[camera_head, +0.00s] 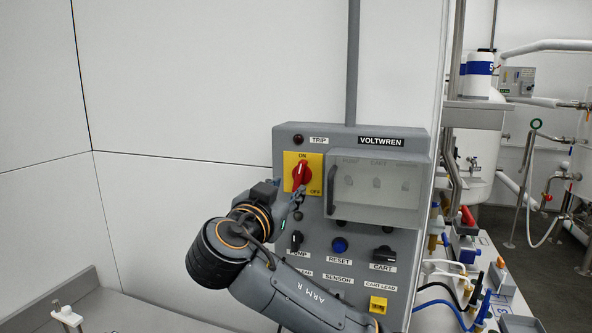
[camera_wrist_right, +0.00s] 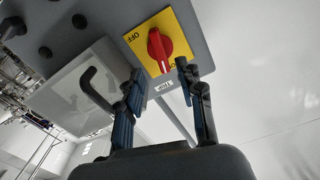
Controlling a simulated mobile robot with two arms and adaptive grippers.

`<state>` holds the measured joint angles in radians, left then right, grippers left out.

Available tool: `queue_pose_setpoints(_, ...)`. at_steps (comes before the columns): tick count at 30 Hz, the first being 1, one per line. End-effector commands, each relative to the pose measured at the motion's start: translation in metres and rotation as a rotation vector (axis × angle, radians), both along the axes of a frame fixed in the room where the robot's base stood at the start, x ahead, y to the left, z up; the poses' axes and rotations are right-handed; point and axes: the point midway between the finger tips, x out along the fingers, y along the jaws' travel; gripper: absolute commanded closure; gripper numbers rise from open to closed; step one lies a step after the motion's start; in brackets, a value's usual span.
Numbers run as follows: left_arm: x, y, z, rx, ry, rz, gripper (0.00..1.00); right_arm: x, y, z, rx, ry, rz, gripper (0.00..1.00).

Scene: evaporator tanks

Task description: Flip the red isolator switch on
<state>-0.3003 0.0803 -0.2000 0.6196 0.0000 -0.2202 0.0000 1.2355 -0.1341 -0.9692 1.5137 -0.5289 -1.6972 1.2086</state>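The red isolator switch (camera_head: 301,176) is a rotary knob on a yellow plate marked ON at the top and OFF at the lower right, at the upper left of a grey control panel (camera_head: 282,222). In the right wrist view the red knob (camera_wrist_right: 160,47) shows whole, its handle tilted; which mark it points to is unclear. My right gripper (camera_head: 294,192) is just below and left of the switch. Its blue-padded fingers (camera_wrist_right: 160,72) are open with nothing between them, spread toward both sides of the knob; contact is not visible. My left gripper is out of view.
A clear cover with a dark handle (camera_head: 331,190) sits right of the switch. Below are a blue RESET button (camera_head: 340,245) and black PUMP and CART (camera_head: 383,254) knobs. A bench with hoses and valves stands at right. The wall at left is bare.

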Motion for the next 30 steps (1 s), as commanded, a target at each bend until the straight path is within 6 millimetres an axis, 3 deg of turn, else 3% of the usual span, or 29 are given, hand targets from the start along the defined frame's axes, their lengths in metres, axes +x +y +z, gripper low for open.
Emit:
queue_pose_setpoints(1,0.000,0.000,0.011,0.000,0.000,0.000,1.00,0.011,-0.006,0.005,-0.003,0.002,-0.005,0.62)
queue_pose_setpoints(9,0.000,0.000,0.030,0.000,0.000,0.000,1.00,0.052,-0.017,0.003,-0.002,0.001,-0.001,0.62)
queue_pose_setpoints(22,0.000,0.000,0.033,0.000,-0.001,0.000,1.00,0.063,-0.020,0.000,0.001,0.000,0.001,0.62)
queue_pose_setpoints(23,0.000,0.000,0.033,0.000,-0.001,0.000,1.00,0.062,-0.020,0.000,0.001,0.000,0.001,0.64)
queue_pose_setpoints(28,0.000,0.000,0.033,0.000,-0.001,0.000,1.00,0.062,-0.020,0.000,0.000,0.001,0.001,0.99)
queue_pose_setpoints(30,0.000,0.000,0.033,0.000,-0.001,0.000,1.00,0.062,-0.020,0.000,0.000,0.001,0.001,1.00)
